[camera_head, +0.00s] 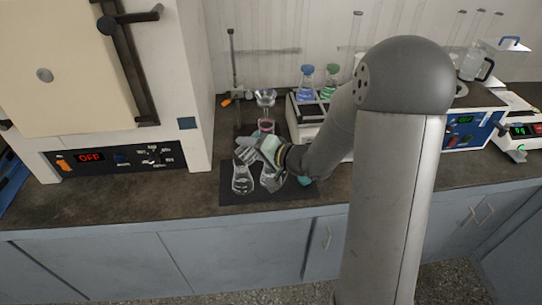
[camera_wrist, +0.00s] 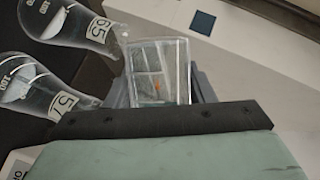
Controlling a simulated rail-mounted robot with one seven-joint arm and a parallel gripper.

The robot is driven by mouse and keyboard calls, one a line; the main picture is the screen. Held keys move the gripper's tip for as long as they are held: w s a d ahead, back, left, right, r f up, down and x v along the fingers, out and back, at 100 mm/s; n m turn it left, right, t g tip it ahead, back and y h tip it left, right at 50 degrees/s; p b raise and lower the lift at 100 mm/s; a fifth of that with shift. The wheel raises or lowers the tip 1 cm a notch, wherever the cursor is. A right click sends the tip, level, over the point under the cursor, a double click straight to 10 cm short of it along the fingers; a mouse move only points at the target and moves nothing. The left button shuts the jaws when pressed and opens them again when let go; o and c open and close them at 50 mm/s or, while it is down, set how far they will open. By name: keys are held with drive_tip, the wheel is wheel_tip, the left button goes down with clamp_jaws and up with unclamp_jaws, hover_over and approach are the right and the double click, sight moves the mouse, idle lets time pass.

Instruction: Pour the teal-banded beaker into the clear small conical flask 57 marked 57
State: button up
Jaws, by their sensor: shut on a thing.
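In the head view my gripper (camera_head: 249,149) is just above and behind two clear flasks on the dark mat (camera_head: 228,196). Their marks cannot be read there, and my gripper partly hides the right one (camera_head: 269,180). I cannot tell how far the beaker is tilted.
Another conical flask, marked 65 (camera_wrist: 80,24), stands close to flask 57. The oven (camera_head: 120,150) is on the left. A stand with a glass funnel (camera_head: 265,98) and reddish vessel (camera_head: 265,125) is behind my gripper. Blue (camera_head: 307,82) and green (camera_head: 329,82) bottles stand further back.

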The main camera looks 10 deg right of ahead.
drive_tip(key=shift+f+m+y+b, duration=0.3)
drive_tip(key=shift+m, duration=0.2)
idle(1.0)
drive_tip(key=shift+w+d+r+m+y+p, duration=0.2)
drive_tip(key=shift+d+r+m+y+p, duration=0.4)
drive_tip(key=shift+p, duration=1.1)
drive_tip(key=shift+f+m+t+p, duration=0.3)
drive_tip(key=shift+f+m+p, duration=0.25)
drive_tip(key=shift+m+p, duration=0.3)
idle(1.0)
